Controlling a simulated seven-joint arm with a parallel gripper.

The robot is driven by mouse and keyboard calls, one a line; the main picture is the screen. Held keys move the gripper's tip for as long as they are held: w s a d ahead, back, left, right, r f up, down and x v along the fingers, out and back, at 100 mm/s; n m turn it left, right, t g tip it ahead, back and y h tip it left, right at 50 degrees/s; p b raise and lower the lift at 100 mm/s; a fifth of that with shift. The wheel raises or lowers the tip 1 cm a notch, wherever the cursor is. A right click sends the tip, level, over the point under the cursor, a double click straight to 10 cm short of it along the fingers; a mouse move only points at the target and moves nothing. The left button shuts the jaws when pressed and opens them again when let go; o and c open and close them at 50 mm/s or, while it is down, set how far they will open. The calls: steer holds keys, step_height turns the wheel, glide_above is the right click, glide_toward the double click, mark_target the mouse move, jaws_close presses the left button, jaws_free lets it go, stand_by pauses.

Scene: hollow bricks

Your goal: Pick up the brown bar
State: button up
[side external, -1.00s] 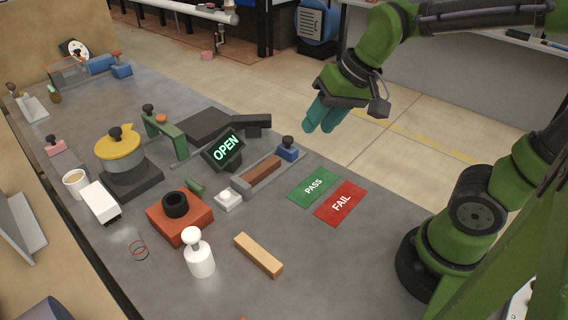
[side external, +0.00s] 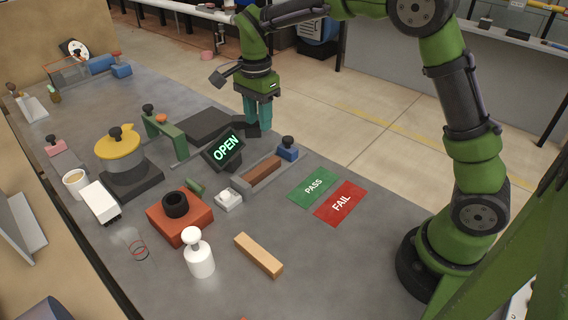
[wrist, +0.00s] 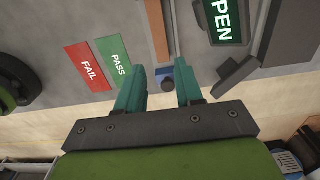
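The brown bar (side external: 264,170) lies in a grey channel fixture (side external: 246,187) with a blue block and dark knob (side external: 288,149) at its far end. In the wrist view the brown bar (wrist: 157,28) shows at the top, with the blue block (wrist: 166,77) between my fingertips in the picture. My gripper (side external: 257,117) is above the back edge of the table, behind the OPEN display and apart from the bar. Its teal fingers (wrist: 158,76) are spread with nothing held.
The OPEN display (side external: 226,148) stands beside the fixture. Green PASS (side external: 313,187) and red FAIL (side external: 341,203) mats lie right of it. A lighter tan bar (side external: 258,255) lies in front, beside a white knobbed weight (side external: 199,254). A white switch (side external: 228,200) sits near the channel's front end.

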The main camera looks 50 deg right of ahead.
mark_target(262, 167)
step_height(262, 167, down, 14)
steer(key=shift+s+f, duration=0.1)
steer(key=shift+f, duration=0.1)
stand_by(0.4)
steer(key=shift+c, duration=0.4)
jaws_close()
